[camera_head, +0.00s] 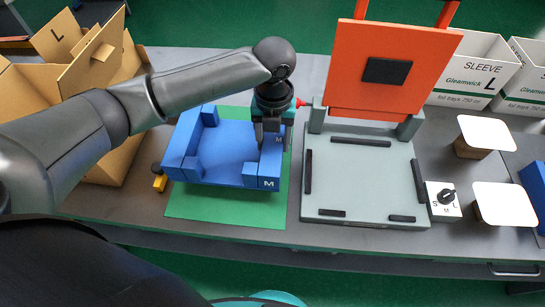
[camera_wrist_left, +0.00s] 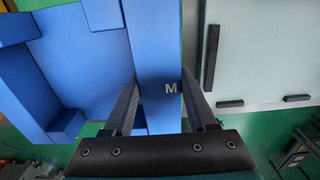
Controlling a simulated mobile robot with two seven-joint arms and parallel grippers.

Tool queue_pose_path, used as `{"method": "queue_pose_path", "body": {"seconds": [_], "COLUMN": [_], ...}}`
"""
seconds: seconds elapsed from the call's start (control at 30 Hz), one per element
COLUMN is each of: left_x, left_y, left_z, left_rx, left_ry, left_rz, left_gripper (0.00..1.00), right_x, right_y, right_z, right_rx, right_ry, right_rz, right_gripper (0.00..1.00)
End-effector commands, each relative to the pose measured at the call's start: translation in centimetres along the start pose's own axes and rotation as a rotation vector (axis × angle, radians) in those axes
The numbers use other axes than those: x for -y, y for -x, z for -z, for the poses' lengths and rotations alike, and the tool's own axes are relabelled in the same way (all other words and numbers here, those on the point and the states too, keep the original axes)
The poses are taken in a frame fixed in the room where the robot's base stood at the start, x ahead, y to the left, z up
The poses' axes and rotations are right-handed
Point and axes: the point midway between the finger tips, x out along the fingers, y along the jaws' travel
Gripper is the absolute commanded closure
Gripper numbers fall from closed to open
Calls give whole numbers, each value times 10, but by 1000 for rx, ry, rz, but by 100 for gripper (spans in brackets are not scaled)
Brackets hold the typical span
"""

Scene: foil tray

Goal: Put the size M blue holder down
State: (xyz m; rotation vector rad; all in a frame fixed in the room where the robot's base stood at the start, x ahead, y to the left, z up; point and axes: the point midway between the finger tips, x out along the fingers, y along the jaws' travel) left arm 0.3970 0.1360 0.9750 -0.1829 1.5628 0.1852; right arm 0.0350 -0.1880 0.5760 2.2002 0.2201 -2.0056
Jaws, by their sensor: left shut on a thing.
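The blue holder (camera_head: 228,150), marked M, is a shallow blue frame with raised corner blocks. In the head view it is over the green mat (camera_head: 225,208), left of the grey press base. My left gripper (camera_head: 270,140) is shut on its right wall from above. In the left wrist view the two fingers (camera_wrist_left: 158,105) straddle that wall (camera_wrist_left: 160,60) beside the letter M. The holder looks about level; I cannot tell whether its underside touches the mat. My right gripper does not show.
The grey press base (camera_head: 360,180) with its raised orange plate (camera_head: 390,65) stands close on the right. A dial box (camera_head: 444,200) and two white-topped cartons (camera_head: 485,133) are farther right. An open cardboard box (camera_head: 105,75) stands at left. A small yellow-and-black piece (camera_head: 159,180) lies beside the mat.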

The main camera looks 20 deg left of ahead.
Motion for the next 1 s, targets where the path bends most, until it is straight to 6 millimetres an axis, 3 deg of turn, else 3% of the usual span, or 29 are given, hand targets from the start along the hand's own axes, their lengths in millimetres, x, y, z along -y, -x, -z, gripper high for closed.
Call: {"method": "queue_pose_path", "body": {"seconds": [0.1, 0.33, 0.53, 0.93, 0.97, 1.0], "left_x": [0, 0, 0, 0, 0, 0], "left_y": [-16, -30, -60, -66, -67, -66], "left_z": [0, 0, 0, -1, 0, 0], "left_rx": [1, 1, 1, 3, 1, 1], "left_ry": [0, 0, 1, 0, 0, -1], "left_rz": [0, -1, -1, 0, 0, 0], "left_gripper": [100, 100, 100, 100, 42, 37], "right_x": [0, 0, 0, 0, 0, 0], "right_y": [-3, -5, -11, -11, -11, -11], "right_z": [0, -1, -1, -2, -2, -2], "right_rx": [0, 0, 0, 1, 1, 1], "right_ry": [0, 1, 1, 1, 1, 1], "right_rz": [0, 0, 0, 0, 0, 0], "right_gripper": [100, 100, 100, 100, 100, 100]}}
